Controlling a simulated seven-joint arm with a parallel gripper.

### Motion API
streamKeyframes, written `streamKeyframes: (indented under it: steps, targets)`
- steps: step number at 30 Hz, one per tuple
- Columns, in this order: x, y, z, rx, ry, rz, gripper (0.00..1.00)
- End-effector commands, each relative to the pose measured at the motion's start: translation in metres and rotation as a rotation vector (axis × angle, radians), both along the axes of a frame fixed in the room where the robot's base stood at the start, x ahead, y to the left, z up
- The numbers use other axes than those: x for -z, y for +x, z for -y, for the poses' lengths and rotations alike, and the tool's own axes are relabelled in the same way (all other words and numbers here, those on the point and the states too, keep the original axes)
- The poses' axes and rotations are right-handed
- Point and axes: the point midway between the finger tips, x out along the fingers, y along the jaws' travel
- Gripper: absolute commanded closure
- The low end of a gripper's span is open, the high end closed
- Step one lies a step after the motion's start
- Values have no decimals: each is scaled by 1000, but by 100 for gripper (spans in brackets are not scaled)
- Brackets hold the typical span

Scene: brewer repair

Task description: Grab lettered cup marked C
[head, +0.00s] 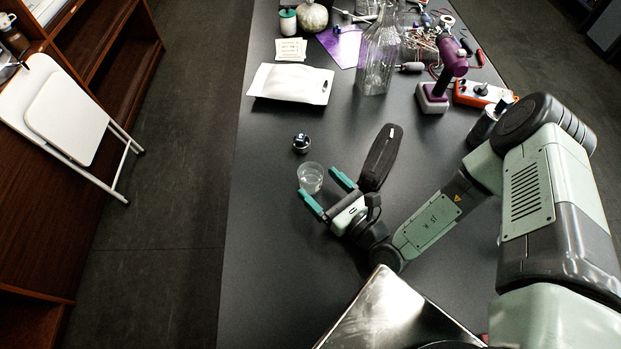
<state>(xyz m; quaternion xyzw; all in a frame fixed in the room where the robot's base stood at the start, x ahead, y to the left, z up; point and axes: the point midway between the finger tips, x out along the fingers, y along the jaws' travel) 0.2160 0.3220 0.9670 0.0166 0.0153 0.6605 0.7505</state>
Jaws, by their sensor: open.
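A clear cup (311,177) stands on the dark table at the picture's middle. No letter can be read on it at this size, so I cannot tell whether it is the one marked C. My gripper (318,182) is open, with its two teal fingers low over the table and pointing toward the cup. The cup is at the fingertips, with one finger on each side of its near edge in the picture. I cannot tell whether either finger touches it. Nothing is held between the fingers.
A small dark round object (301,142) lies just beyond the cup. A long black case (381,157) lies close right of my gripper. A metal box (390,312) is in front. The table's left side is clear.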

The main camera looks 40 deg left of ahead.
Motion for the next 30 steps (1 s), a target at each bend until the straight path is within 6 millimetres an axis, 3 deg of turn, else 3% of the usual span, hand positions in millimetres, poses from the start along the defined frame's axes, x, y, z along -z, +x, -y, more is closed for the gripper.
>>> streamKeyframes:
  steps: [5,15,24,25,30]
  targets:
    - [-1,1,-13,-3,1,3,11]
    - [-2,8,-64,-3,2,3,11]
    - [-2,9,-69,0,0,1,11]
    - [-2,9,-69,0,0,1,13]
    - [-2,9,-69,0,1,1,39]
